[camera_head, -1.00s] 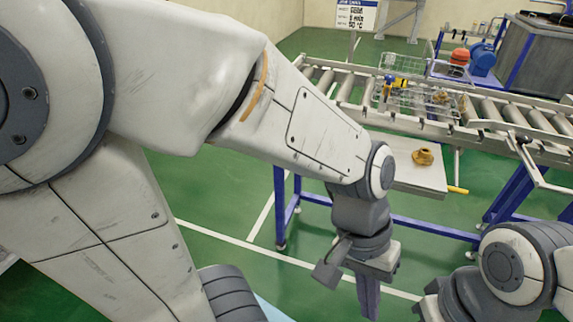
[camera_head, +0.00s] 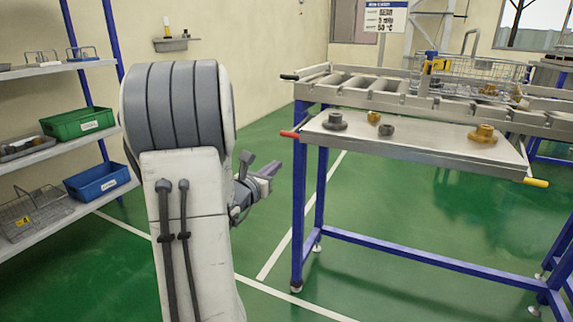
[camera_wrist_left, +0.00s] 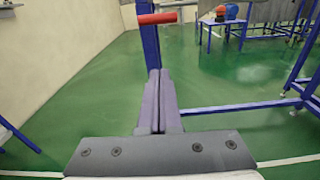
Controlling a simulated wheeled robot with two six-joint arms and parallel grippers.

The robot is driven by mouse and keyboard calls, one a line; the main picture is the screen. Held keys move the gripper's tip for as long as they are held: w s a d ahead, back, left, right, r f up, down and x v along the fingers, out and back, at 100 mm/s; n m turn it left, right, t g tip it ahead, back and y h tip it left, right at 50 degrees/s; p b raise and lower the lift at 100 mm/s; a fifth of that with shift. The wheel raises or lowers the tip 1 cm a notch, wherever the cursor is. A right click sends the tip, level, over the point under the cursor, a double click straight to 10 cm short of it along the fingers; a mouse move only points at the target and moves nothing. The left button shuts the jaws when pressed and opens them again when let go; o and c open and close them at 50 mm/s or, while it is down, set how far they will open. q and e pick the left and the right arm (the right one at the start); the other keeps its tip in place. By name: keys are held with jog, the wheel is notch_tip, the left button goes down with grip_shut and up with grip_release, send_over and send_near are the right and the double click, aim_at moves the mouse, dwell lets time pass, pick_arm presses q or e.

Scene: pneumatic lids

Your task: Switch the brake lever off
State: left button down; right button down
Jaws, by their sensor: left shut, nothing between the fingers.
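A yellow handle (camera_head: 536,182) sits at the table's right front corner, and a black-tipped handle (camera_head: 289,77) at the conveyor's left end. I cannot tell from labels which is the brake lever. My left gripper (camera_head: 271,169) is shut and empty, left of the table and a little below the red handle, apart from it. In the left wrist view, the shut fingers (camera_wrist_left: 158,78) point toward the red handle (camera_wrist_left: 157,18), which lies crosswise above their tips.
The table (camera_head: 430,146) carries several grey and brass parts, including a brass flange (camera_head: 482,133). Its blue legs (camera_head: 299,220) stand right of my gripper. A shelf on the left holds a green bin (camera_head: 77,122) and a blue bin (camera_head: 97,181). Green floor between is clear.

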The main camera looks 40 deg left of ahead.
pick_arm(q)
jog(key=r+b+x, duration=0.1)
jog(key=x, duration=0.9)
jog(key=shift+s+d+r, duration=0.15)
jog(key=shift+s+r, duration=0.2)
jog(key=shift+r, duration=0.4)
jog(key=shift+s+d+r, duration=0.15)
jog(key=shift+s+r, duration=0.2)
jog(key=shift+r, duration=0.45)
pick_arm(e)
jog(key=shift+f, duration=0.35)
